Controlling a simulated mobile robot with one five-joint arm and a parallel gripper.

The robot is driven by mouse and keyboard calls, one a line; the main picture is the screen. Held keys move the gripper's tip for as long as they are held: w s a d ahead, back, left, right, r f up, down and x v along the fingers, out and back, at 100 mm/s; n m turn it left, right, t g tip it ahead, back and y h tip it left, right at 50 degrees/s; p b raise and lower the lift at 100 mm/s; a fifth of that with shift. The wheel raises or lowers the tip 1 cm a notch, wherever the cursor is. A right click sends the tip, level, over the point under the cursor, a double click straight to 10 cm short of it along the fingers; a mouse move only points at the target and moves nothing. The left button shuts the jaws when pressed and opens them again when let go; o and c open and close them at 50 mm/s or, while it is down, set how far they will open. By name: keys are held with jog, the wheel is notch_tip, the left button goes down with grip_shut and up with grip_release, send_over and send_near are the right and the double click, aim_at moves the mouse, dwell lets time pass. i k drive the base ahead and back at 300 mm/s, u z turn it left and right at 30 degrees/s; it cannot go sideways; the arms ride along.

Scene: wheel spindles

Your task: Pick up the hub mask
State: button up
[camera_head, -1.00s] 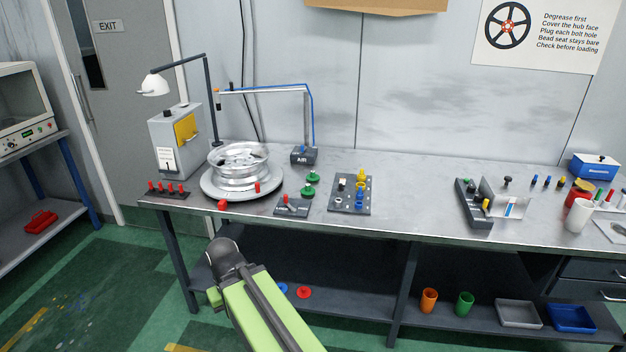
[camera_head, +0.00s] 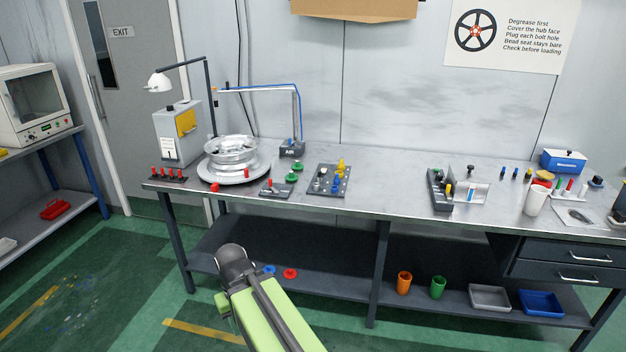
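I cannot tell for sure which thing is the hub mask. Two green knobbed discs, an upper green disc (camera_head: 296,167) and a lower green disc (camera_head: 291,178), lie on the bench right of the wheel. A red disc (camera_head: 290,273) and a blue disc (camera_head: 268,270) lie on the lower shelf. The silver wheel (camera_head: 231,152) lies flat on a round turntable (camera_head: 250,172) at the bench's left. My green arm rises from the bottom edge to a dark rounded joint, in front of the lower shelf. No fingers of my gripper show.
The steel bench (camera_head: 385,190) holds a black peg board (camera_head: 328,180), a dark rack (camera_head: 440,190), a white cup (camera_head: 535,201) and a blue box (camera_head: 563,161). Orange (camera_head: 404,283) and green (camera_head: 438,287) cups and trays stand on the lower shelf. Green floor is free in front.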

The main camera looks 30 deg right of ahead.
aim_at(297, 166)
jog(key=u, duration=0.15)
jog(key=k, duration=0.4)
jog(key=z, duration=0.7)
jog(key=i, duration=1.3)
jog(key=u, duration=0.2)
jog(key=i, duration=0.95)
jog(key=u, duration=0.75)
jog(key=i, duration=0.4)
jog(key=u, duration=0.4)
